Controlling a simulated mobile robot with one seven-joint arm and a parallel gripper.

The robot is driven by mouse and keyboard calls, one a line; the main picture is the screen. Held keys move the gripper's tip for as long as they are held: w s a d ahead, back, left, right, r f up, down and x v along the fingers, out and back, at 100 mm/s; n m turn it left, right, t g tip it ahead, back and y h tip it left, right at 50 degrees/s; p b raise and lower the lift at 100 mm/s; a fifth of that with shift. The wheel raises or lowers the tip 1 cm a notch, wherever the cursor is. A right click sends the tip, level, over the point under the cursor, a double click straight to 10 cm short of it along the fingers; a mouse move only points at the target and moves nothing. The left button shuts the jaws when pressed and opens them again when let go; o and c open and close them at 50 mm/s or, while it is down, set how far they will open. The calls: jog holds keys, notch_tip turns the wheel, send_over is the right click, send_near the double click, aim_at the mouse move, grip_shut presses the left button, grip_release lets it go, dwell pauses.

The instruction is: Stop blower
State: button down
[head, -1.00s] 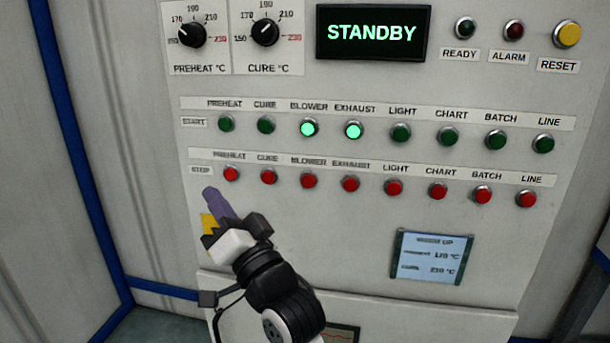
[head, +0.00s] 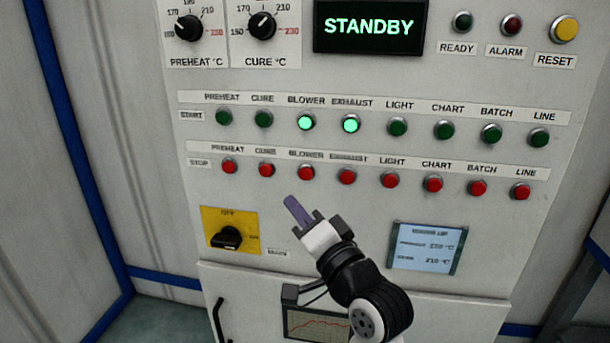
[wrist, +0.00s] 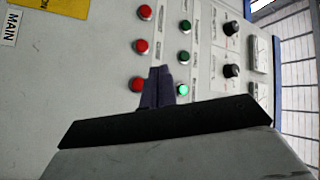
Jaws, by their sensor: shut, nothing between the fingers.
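The red STOP button under BLOWER (head: 306,173) is third from the left in the lower row. In the wrist view a red button, apparently the same one (wrist: 137,84), shows just left of the fingers. The green START button for BLOWER (head: 306,122) is lit; a lit green button also shows beside the fingertips in the wrist view (wrist: 182,89). My gripper (head: 291,201) is shut and empty, its purple fingers pointing up toward the panel, just below and slightly left of the BLOWER stop button. A gap to the panel is hard to judge.
The EXHAUST start button (head: 351,124) is also lit, with its red stop button (head: 347,176) close to the right. The CURE stop button (head: 266,170) is close to the left. A yellow plate with a black rotary switch (head: 228,238) sits lower left. The display (head: 369,27) reads STANDBY.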

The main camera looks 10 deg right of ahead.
send_near(299, 172)
jog(key=shift+s+a+x, duration=0.1)
jog(key=shift+a+x, duration=0.1)
jog(key=shift+x, duration=0.7)
jog(key=shift+s+a+x, duration=0.1)
jog(key=shift+a+x, duration=0.1)
jog(key=shift+x, duration=0.65)
jog(key=shift+s+a+x, duration=0.1)
jog(key=shift+a+x, duration=0.1)
jog(key=shift+x, duration=0.7)
jog(key=shift+w+r, duration=0.1)
jog(key=shift+w+d, duration=0.2)
jog(key=shift+w, duration=0.1)
jog(key=shift+w+d, duration=0.2)
jog(key=shift+w, duration=0.2)
dwell(0.5)
jog(key=shift+s, duration=0.1)
jog(key=shift+s+a, duration=0.35)
jog(key=shift+s, duration=0.35)
jog(key=shift+s, duration=0.1)
jog(key=shift+s+a, duration=0.35)
jog(key=shift+s, duration=0.35)
jog(key=shift+s+a, duration=0.35)
jog(key=shift+s, duration=0.4)
jog(key=shift+s+a, duration=0.4)
jog(key=shift+s, duration=0.3)
